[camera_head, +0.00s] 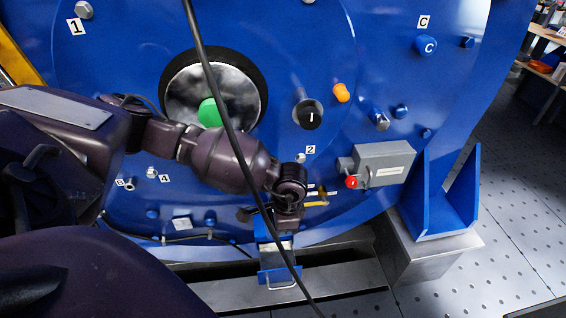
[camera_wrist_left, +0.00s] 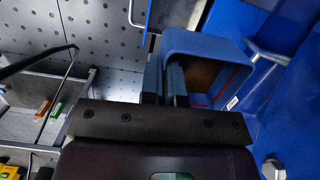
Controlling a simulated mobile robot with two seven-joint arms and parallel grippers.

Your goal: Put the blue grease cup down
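The blue grease cup (camera_wrist_left: 212,48) shows in the left wrist view as a square, open-topped blue box with a brownish inside and a red line on its inner wall. My left gripper (camera_wrist_left: 165,84) has its two grey fingers close together at the cup's near left wall, apparently pinching it. In the head view my left gripper (camera_head: 290,218) is low in front of the blue motor (camera_head: 350,130), above a small silver ledge (camera_head: 273,244). There the cup is mostly hidden behind it, and I cannot tell whether it touches the ledge. My right gripper is out of view.
A grey box with a red button (camera_head: 384,164) is right of the gripper. A blue bracket with a wire handle (camera_head: 280,276) is below it. A black cable (camera_head: 235,150) crosses the head view. Perforated floor (camera_head: 520,220) lies open at right.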

